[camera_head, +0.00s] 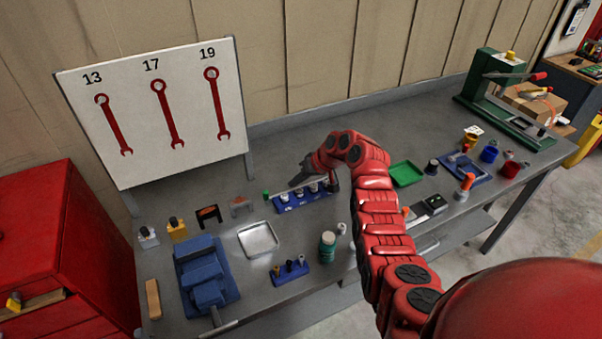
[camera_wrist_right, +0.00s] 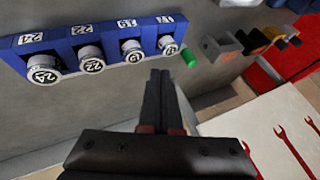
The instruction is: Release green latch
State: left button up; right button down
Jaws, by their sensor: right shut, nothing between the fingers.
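The green latch (camera_head: 266,194) is a small green piece at the left end of a blue socket rack (camera_head: 305,203). In the right wrist view, the green latch (camera_wrist_right: 188,57) sits beyond the rack's right end. The blue rack (camera_wrist_right: 60,38) there holds several silver sockets in a row, with number labels. My right gripper (camera_head: 291,183) reaches over the rack, its fingertips close to the green latch. In the right wrist view, its dark fingers (camera_wrist_right: 160,76) are together and empty, just left of the latch. Contact cannot be told. My left gripper is not in view.
A grey metal tray (camera_head: 258,240), a blue vise (camera_head: 205,272) and a green bottle (camera_head: 327,246) stand on the bench. Small holders (camera_head: 208,214) stand left of the latch. A wrench board (camera_head: 150,110) rises behind. A green tray (camera_head: 406,173) lies right of my arm.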

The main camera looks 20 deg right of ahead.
aim_at(265, 194)
jog(key=x, duration=0.3)
jog(key=shift+w+a+f+p, duration=0.15)
jog(key=shift+f+p, duration=0.1)
jog(key=shift+p, duration=0.15)
jog(key=a+p, duration=0.1)
jog(key=a, duration=0.1)
jog(key=a+p, duration=0.1)
jog(key=shift+w+p, duration=0.25)
jog(key=shift+p, duration=0.05)
jog(key=shift+a+f, duration=0.1)
jog(key=shift+a, duration=0.4)
jog(key=shift+w+f, duration=0.1)
jog(key=a+p, duration=0.1)
jog(key=a, duration=0.2)
jog(key=shift+a, duration=0.1)
